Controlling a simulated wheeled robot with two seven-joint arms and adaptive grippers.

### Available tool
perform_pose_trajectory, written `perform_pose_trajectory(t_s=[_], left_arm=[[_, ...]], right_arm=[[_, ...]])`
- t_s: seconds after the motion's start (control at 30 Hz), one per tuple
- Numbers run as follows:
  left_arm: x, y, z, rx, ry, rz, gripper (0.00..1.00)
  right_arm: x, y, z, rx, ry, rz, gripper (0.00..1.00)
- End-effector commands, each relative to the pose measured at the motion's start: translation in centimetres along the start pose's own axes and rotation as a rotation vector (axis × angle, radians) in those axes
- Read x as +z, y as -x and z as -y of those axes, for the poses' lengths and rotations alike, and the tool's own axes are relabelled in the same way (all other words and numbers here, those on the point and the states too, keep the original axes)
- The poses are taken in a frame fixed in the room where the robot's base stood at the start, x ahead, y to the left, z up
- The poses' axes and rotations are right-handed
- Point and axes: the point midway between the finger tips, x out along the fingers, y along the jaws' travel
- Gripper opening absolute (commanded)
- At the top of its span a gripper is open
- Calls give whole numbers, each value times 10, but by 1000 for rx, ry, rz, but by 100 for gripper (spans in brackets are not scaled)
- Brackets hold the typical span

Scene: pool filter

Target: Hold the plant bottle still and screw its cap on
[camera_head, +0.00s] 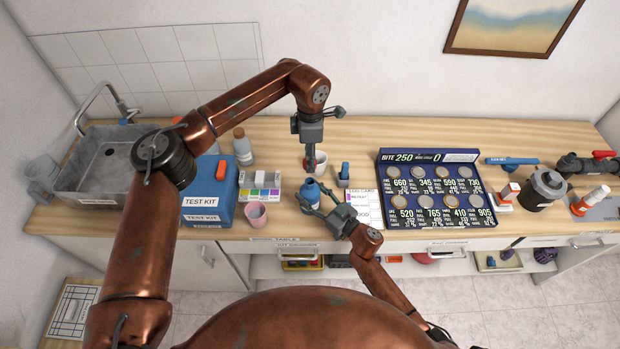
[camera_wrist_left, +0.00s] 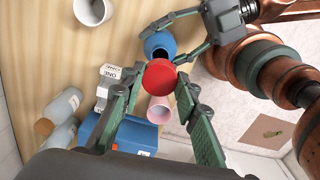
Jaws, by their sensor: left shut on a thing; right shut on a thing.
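The plant bottle (camera_head: 309,192) is blue and stands open near the front of the counter. My right gripper (camera_head: 322,197) is shut around its upper part from the front right. The bottle also shows in the left wrist view (camera_wrist_left: 157,43), with its dark mouth partly hidden by the cap. The red cap (camera_wrist_left: 158,75) is held between the fingertips of my left gripper (camera_wrist_left: 156,84). In the head view my left gripper (camera_head: 310,152) points down above and slightly behind the bottle. The cap is apart from the bottle's neck.
A pink cup (camera_head: 256,214) and a blue test kit box (camera_head: 208,198) stand to the left. A white cup (camera_head: 319,160) is just behind the left gripper. A paper card (camera_head: 364,208) and a blue coin board (camera_head: 437,222) lie to the right.

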Motion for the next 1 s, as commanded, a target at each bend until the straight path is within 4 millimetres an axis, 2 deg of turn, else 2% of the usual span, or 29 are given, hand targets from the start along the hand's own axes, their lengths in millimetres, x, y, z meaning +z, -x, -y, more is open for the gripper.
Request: perform_pose_trajectory(t_s=[0.1,0.27,0.67,1.0], left_arm=[[1,-13,0,-4,-110,-1,5],[1,-20,0,-4,-189,0,5],[1,-21,0,-4,-193,-1,5],[1,-42,0,-5,-192,-1,5]], right_arm=[[0,0,0,0,0,0,20],[0,0,0,0,0,0,20],[0,0,0,0,0,1,20],[0,0,0,0,0,1,20]])
